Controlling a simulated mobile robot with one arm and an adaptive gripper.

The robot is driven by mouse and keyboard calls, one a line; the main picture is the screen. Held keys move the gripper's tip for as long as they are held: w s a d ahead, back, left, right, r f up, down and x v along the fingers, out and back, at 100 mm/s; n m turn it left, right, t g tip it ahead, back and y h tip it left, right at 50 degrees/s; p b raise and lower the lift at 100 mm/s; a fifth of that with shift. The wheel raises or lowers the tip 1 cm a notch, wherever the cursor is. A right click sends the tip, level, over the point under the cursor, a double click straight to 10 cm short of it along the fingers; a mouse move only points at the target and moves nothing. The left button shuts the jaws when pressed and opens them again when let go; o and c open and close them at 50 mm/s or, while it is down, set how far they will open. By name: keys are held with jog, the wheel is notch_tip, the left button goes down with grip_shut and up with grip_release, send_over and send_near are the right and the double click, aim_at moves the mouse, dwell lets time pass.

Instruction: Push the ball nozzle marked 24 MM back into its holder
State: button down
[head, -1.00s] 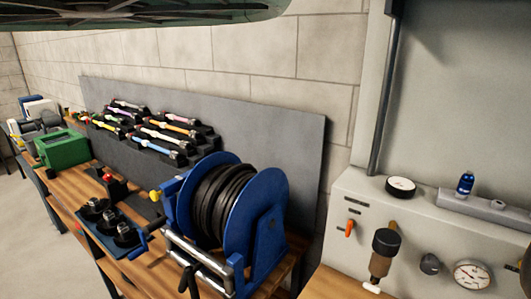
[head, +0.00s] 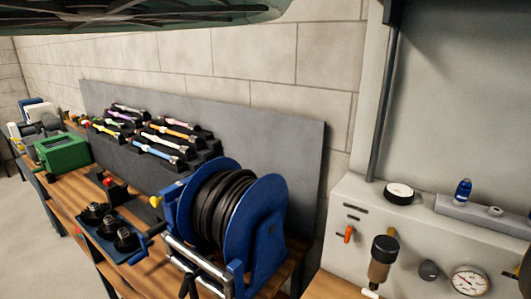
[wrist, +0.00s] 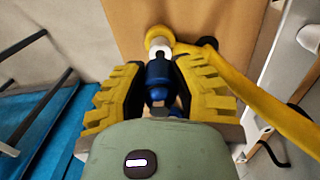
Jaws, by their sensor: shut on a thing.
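In the wrist view my gripper (wrist: 160,78) has its two yellow ribbed fingers closed around a blue piece (wrist: 157,74) with a darker lower part. A pale metal neck and a yellow round part (wrist: 160,34) lie just beyond its far end; I cannot tell whether they join it. No 24 MM mark can be read, so I cannot tell whether the blue piece is the ball nozzle. My gripper does not show in the head view. No holder can be made out with certainty in either view.
The head view shows a blue hose reel (head: 262,220), a stepped rack of coloured handles (head: 165,140), a blue tray of black fittings (head: 105,228) and a panel with a gauge (head: 469,281). A yellow strip (wrist: 250,88) crosses close right of my gripper in the wrist view.

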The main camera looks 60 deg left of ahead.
jog(key=shift+r+p, duration=0.75)
jog(key=shift+r, duration=0.9)
